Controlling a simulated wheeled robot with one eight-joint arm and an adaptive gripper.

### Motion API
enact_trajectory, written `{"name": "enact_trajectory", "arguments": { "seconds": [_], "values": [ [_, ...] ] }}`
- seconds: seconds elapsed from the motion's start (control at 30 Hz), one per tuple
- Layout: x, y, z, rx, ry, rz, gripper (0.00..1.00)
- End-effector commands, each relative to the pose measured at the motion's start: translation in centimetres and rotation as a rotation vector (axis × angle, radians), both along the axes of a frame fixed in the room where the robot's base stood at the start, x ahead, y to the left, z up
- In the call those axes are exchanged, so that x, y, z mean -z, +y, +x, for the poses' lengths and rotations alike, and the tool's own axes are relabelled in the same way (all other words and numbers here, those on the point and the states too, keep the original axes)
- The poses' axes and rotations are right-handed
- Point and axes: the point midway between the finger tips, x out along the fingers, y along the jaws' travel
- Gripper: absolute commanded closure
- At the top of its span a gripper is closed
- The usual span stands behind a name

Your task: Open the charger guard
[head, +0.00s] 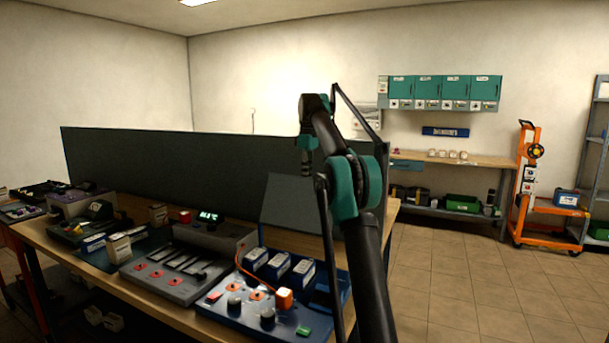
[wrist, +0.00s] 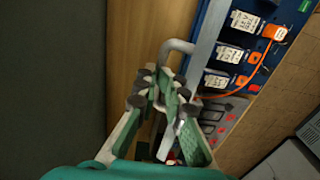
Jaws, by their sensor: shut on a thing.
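The charger guard is a grey flat panel (head: 298,204) standing raised and leaning at the back of the blue charger board (head: 250,312) in the head view. In the wrist view the guard (wrist: 207,42) shows nearly edge-on as a grey strip beside the blue board. A bent grey handle (wrist: 177,46) comes off it. My gripper (wrist: 168,98) is shut on this handle, whose lower part is partly hidden between the fingers. In the head view the end of my arm hangs at the guard's top edge; the fingers are too small to make out there.
Several white-labelled batteries (head: 278,264) and an orange plug (head: 284,298) with a cable sit on the blue board. A grey charger unit (head: 170,278) stands to its left. A dark partition (head: 200,165) rises behind the bench. Open tiled floor (head: 470,290) lies to the right.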

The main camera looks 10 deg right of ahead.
Motion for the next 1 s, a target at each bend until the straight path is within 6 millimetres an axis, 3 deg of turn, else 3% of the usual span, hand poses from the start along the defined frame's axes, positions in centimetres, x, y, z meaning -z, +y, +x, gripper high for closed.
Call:
{"name": "enact_trajectory", "arguments": {
  "seconds": [0.03, 0.53, 0.57, 0.73, 1.0],
  "values": [
    [1.22, 0.06, -0.09, -0.006, 0.033, -0.002, 1.0],
    [1.42, 0.19, 0.14, -0.009, 0.033, 0.001, 1.0],
    [1.42, 0.2, 0.13, -0.01, 0.033, 0.001, 0.91],
    [1.39, 0.18, 0.17, -0.008, 0.03, 0.001, 0.7],
    [1.17, 0.09, 0.07, -0.005, 0.028, 0.002, 0.69]
  ]
}}
